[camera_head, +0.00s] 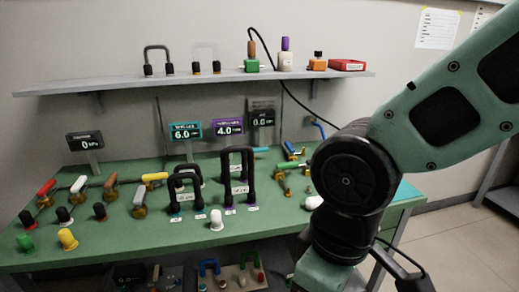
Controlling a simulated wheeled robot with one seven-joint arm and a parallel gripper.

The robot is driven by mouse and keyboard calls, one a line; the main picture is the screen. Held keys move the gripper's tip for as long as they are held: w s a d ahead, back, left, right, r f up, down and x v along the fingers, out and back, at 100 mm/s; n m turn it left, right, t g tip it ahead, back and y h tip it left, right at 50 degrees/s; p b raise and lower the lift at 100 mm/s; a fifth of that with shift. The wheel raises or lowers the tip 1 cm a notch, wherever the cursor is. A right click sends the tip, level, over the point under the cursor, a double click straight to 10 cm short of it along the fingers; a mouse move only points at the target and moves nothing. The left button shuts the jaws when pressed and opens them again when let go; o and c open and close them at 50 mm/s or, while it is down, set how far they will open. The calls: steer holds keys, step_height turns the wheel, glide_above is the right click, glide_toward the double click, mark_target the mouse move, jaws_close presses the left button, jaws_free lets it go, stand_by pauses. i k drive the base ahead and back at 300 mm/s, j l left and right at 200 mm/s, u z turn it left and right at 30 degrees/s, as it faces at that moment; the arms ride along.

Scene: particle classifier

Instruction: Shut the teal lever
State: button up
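A small teal bar (261,150), which looks like the teal lever's handle, lies low toward the back of the green bench, just right of the tall black handles. It lies roughly level; its base and valve body are too small or hidden to make out. My arm comes in from the upper right and bends down over the bench's right front. My gripper's fingers do not show, so whether it is open or shut cannot be seen.
The green bench (120,240) carries red, white, brown and yellow levers at left, and black U-handles (238,178) in the middle. Digital displays (186,131) stand behind. Blue and green levers (290,163) sit right of the teal bar, near my arm. A shelf (200,79) hangs above.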

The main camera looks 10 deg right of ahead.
mark_target(262, 149)
steer(key=i+l+u, duration=0.25)
steer(key=i, duration=0.2)
steer(key=i+l+u, duration=0.3)
steer(key=i+j, duration=0.05)
steer(key=i, duration=0.05)
